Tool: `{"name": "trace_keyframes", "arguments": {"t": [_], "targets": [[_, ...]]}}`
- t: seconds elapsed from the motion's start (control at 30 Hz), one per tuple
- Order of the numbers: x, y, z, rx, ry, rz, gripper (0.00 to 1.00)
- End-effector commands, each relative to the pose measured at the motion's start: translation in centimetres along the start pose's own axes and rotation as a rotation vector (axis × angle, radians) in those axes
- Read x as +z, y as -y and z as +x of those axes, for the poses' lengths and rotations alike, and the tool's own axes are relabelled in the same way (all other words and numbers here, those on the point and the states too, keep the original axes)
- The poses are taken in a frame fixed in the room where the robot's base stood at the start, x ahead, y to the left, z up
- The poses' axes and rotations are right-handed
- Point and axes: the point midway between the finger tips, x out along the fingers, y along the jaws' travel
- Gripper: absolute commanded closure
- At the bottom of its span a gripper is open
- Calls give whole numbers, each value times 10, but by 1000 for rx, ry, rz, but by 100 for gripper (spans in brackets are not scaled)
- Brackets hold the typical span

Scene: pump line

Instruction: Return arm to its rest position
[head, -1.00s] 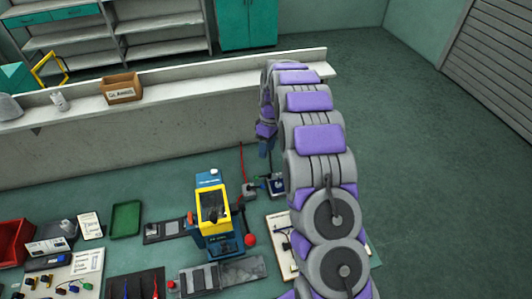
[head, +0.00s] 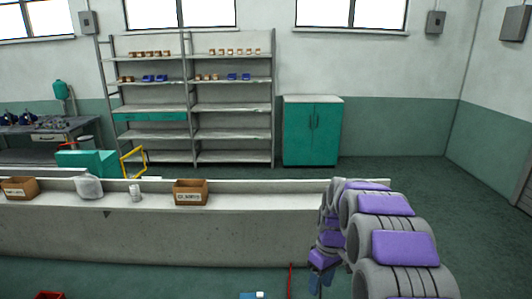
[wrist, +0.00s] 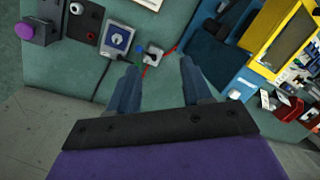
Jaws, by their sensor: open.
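My gripper (wrist: 158,82) shows in the wrist view with its two blue-grey fingers apart and nothing between them. It points down over the green work surface. In the head view my grey and purple arm arches up at the lower right, and my gripper (head: 318,280) hangs down at its far end in front of the concrete ledge (head: 150,235). A box with a round dial or switch (wrist: 118,38) and a small light socket-like box (wrist: 152,52) with a red cable lie beyond the fingers, apart from them.
A yellow and blue machine (wrist: 275,40) stands at the right of the wrist view. A cardboard box (head: 190,192), a white cup (head: 135,193) and a grey bag-like item (head: 89,187) stand on the ledge. Shelves (head: 190,110) and a green cabinet (head: 312,133) are behind. Floor at right is clear.

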Motion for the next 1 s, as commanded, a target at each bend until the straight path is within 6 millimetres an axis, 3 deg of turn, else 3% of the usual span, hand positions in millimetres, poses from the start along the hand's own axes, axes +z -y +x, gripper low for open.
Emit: {"name": "trace_keyframes", "arguments": {"t": [0.23,0.5,0.77,1.0], "targets": [[51,56,-30,16,11,122,51],[113,113,-44,37,26,261,51],[177,165,-42,61,34,399,51],[237,208,-25,83,42,529,51]]}}
